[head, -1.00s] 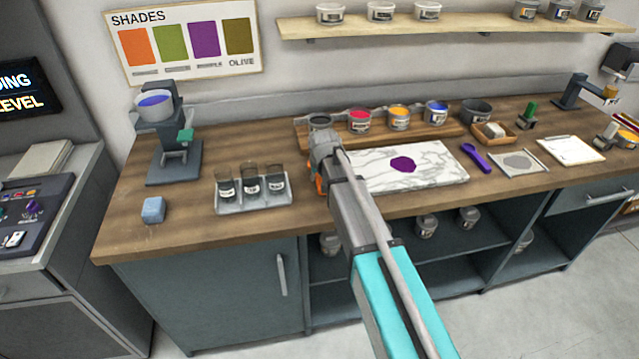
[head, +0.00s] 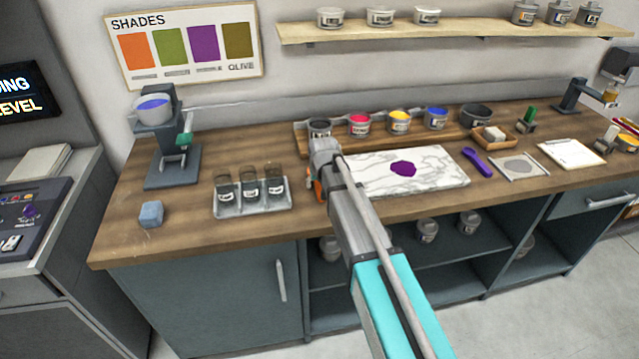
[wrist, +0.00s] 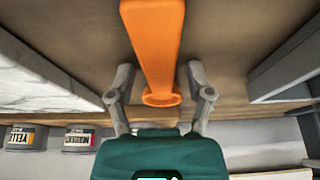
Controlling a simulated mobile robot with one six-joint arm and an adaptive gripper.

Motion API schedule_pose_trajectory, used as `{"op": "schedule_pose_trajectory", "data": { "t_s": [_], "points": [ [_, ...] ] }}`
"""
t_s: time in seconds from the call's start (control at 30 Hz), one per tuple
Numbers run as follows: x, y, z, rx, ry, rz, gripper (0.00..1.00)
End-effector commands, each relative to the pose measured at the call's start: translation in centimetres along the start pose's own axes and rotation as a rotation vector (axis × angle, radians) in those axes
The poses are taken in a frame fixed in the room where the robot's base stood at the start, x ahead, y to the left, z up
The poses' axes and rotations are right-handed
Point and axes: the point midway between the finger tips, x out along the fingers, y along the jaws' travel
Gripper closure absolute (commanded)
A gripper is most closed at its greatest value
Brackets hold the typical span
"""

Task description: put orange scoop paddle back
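The orange scoop paddle (wrist: 155,45) runs from the top edge of the wrist view down between the fingers of my gripper (wrist: 160,75). Its flared end lies near the green palm, and its other end is out of that view. In the head view my gripper (head: 320,172) is over the counter, between the jar tray and the marble slab. Only a small orange part (head: 318,190) shows there, as my arm hides the rest.
The marble slab (head: 435,173) with a purple paint patch is right of my gripper; the jar tray (head: 230,210) is left. Several paint cans stand on a wooden board (head: 300,135) behind. A purple scoop (head: 477,162) lies right of the slab.

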Motion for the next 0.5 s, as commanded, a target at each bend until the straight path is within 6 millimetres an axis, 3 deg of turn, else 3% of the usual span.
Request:
{"op": "schedule_pose_trajectory", "data": {
  "t_s": [0.5],
  "points": [
    [-0.89, -0.04, -0.12, 0.0, 0.0, 0.0, 0.33]
  ]
}}
